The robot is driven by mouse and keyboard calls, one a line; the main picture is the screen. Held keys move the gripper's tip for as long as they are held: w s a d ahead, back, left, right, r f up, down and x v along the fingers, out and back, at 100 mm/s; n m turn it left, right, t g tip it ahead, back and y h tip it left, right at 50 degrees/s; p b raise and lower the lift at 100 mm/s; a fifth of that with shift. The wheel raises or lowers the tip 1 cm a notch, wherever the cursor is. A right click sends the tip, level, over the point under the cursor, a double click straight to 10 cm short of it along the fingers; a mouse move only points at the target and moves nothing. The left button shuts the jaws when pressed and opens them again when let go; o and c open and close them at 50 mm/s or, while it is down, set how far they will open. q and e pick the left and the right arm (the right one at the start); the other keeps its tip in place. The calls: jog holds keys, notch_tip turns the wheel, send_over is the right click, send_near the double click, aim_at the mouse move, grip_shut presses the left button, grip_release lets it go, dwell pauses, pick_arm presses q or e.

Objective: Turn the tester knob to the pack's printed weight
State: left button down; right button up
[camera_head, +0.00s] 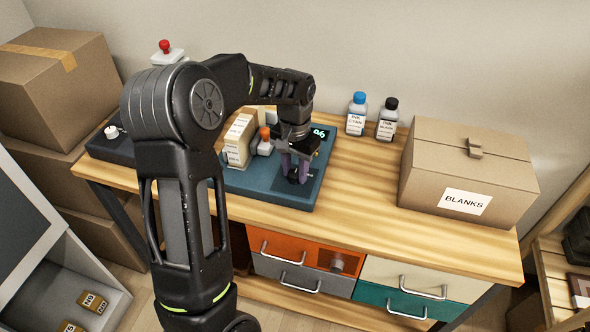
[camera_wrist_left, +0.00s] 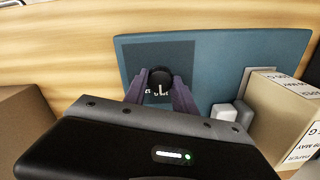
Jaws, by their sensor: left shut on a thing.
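The tester (camera_head: 255,184) is a flat blue-teal unit on the wooden table; its base also shows in the left wrist view (camera_wrist_left: 222,60). Its black round knob (camera_wrist_left: 160,84) has a white mark and sits on a darker square panel. My left gripper (camera_head: 297,172) comes down over the knob; in the left wrist view its purple fingers (camera_wrist_left: 160,88) close on the knob's sides. A lit display (camera_head: 320,133) shows behind the gripper, partly hidden; its last digit looks like 6. The pack (camera_head: 238,142), a cardboard box with a white label, stands on the tester. Its print is too small to read surely. My right gripper is out of view.
Cyan and black ink bottles (camera_head: 356,114) (camera_head: 387,119) stand behind, to the right. A box labelled BLANKS (camera_head: 465,180) sits at the table's right. Cardboard boxes (camera_head: 60,90) are stacked at left. The table between the tester and the BLANKS box is clear.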

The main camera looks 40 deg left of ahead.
aim_at(295, 174)
pick_arm(q)
jog(key=c, duration=1)
grip_release()
notch_tip(295, 174, up, 8)
jog(key=shift+f, duration=0.1)
jog(key=shift+s, duration=0.1)
